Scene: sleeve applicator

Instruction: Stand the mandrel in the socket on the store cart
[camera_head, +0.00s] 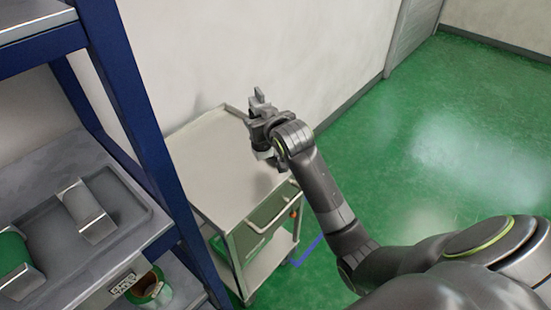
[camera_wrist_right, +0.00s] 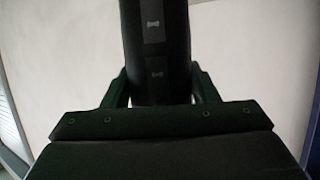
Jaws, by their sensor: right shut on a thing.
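My right gripper (camera_head: 258,112) is over the far right part of the store cart (camera_head: 205,155), near the wall. In the right wrist view my right gripper (camera_wrist_right: 160,92) is shut on a dark, round-sided bar with small pale marks, which I take as the mandrel (camera_wrist_right: 156,45). It runs up out of the top of that view, and its lower end is hidden behind the gripper body. In the head view the mandrel is hard to tell from the gripper. No socket can be made out on the cart; the gripper and arm cover part of its top. My left gripper is not in view.
A rack with blue posts (camera_head: 128,100) stands close on the left. Its grey tray (camera_head: 140,210) holds metal pieces (camera_head: 87,210). A green roll (camera_head: 150,290) sits lower down. The wall (camera_head: 240,50) is behind the cart. Green floor (camera_head: 450,150) is open at the right.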

